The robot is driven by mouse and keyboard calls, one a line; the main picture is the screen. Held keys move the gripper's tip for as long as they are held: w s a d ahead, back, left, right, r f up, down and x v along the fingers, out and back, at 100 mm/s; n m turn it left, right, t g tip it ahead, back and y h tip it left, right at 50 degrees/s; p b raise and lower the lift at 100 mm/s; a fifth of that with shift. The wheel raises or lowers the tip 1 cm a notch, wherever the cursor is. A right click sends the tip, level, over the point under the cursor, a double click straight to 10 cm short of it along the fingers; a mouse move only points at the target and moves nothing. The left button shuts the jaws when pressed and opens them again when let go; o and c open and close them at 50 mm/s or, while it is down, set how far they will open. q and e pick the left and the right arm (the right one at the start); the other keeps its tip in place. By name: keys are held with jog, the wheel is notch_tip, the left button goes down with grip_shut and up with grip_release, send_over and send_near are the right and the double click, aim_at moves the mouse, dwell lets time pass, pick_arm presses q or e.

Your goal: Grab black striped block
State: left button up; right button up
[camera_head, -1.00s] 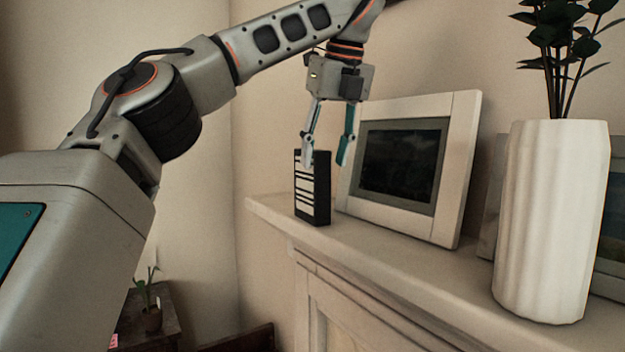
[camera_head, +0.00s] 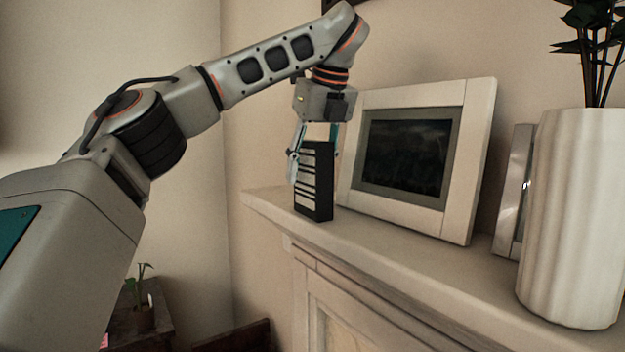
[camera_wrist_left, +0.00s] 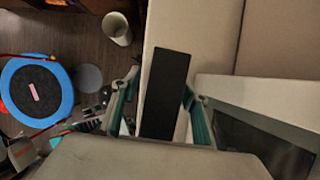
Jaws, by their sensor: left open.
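The black striped block (camera_head: 313,182) stands upright near the left end of the mantel shelf, with white stripes on its left face. In the left wrist view its dark top (camera_wrist_left: 166,92) lies between the two fingers. My left gripper (camera_head: 314,156) points down over the block, open, with one finger on each side of its upper part. I cannot tell whether either finger touches it. The far finger is partly hidden behind the block. The left gripper also shows in the wrist view (camera_wrist_left: 160,98). My right gripper is not in view.
A white picture frame (camera_head: 450,212) leans against the wall close to the block's right. A tall white vase (camera_head: 575,220) with a plant stands further right on the shelf (camera_head: 400,245). The shelf's front edge is close to the block; the floor lies below.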

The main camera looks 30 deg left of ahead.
pick_arm(q)
jog(key=shift+x, duration=1.2)
grip_shut()
jog(key=shift+r, duration=0.15)
